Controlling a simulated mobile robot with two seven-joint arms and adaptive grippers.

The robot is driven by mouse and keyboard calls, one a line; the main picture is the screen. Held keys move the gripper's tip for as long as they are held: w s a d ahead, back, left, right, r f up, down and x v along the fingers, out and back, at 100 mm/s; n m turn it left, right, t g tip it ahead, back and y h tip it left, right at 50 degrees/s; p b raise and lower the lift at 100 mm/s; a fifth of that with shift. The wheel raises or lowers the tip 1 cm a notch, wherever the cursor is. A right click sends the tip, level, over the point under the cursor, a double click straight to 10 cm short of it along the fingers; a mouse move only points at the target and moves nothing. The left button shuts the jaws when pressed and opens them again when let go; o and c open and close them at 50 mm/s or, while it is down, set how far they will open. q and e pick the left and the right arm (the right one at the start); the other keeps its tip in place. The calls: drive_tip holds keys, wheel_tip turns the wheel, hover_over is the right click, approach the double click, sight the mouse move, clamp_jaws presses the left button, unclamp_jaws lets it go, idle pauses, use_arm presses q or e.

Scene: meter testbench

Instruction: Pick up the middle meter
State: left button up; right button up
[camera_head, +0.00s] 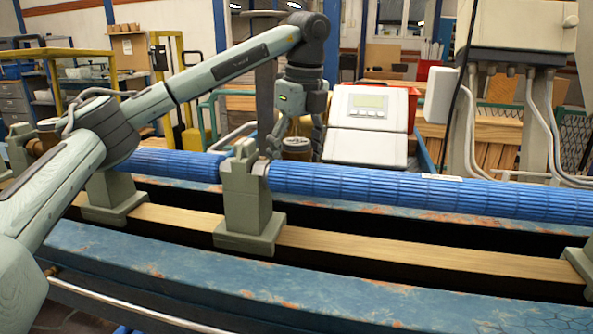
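A brass-coloured round meter with a pale top (297,145) stands just behind the blue ribbed pipe, near the centre of the head view. Its lower part is hidden by the pipe. My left gripper (298,137) comes down over it from above, with its fingers spread on either side of the meter's top. I cannot tell whether the fingers touch it. Another brownish meter-like object (46,130) shows at the far left, partly hidden by my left arm. My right gripper is not in view.
The blue ribbed pipe (430,193) runs across the bench on grey-green supports (248,205). A dark upright post (265,105) stands close left of the gripper. A white box with a display (367,122) stands behind, right. The blue front beam (230,275) is clear.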

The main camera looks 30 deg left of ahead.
use_arm(q)
drive_tip(key=shift+c, duration=0.4)
clamp_jaws()
drive_tip(key=shift+r, duration=0.1)
drive_tip(key=shift+r, duration=0.15)
